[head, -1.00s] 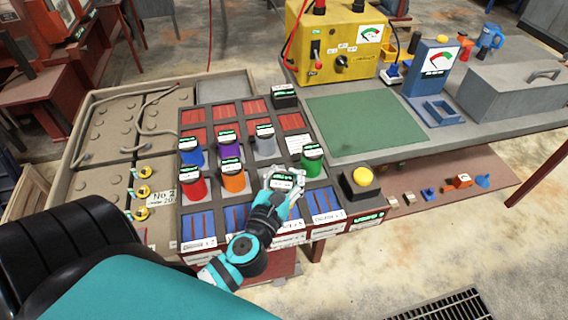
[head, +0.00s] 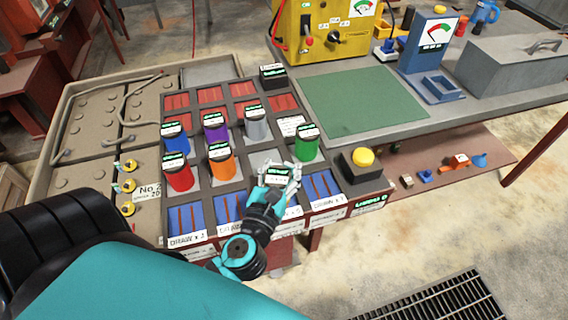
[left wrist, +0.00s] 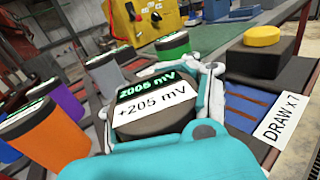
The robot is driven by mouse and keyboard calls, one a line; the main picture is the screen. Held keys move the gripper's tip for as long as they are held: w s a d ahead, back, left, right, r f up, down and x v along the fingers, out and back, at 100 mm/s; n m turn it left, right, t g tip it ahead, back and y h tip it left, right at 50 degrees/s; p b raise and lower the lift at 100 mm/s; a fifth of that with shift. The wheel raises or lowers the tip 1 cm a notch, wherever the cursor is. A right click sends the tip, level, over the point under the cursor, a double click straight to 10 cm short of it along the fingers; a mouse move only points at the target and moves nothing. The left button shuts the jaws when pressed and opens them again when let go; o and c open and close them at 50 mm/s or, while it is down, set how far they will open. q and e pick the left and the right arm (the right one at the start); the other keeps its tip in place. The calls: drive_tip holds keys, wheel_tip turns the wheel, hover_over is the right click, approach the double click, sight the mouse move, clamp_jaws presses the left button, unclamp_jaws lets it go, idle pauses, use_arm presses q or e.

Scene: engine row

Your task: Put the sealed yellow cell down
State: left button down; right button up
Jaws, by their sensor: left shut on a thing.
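My left gripper (head: 278,174) is shut on a cell (head: 277,181) over the front part of the dark rack (head: 200,198), left of and nearer than the green cell (head: 306,149). The left wrist view shows the held cell's dark top (left wrist: 153,108) between teal fingers, with a display reading 2005 mV and a white label reading +205 mV. The held cell's side is hidden, so I cannot tell its colour or whether its base touches the rack. My right gripper is not in view.
Red (head: 178,177), orange (head: 222,165), blue (head: 176,143), purple (head: 216,135) and grey (head: 256,128) cells stand in the rack. Blue-floored slots labelled DRAW line its front. A yellow button (head: 362,157) is on the right. The green mat (head: 362,103) is bare.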

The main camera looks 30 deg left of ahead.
use_arm(q)
drive_tip(key=c, duration=0.6)
unclamp_jaws()
drive_tip(key=shift+c, duration=0.2)
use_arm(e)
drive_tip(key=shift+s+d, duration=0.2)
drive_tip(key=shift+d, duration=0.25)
use_arm(q)
drive_tip(key=shift+r, duration=0.1)
drive_tip(key=shift+s, duration=0.2)
drive_tip(key=b+v, duration=0.4)
drive_tip(key=v, duration=0.6)
drive_tip(key=shift+s, duration=0.25)
drive_tip(key=shift+s+d, duration=0.15)
drive_tip(key=shift+s, duration=0.35)
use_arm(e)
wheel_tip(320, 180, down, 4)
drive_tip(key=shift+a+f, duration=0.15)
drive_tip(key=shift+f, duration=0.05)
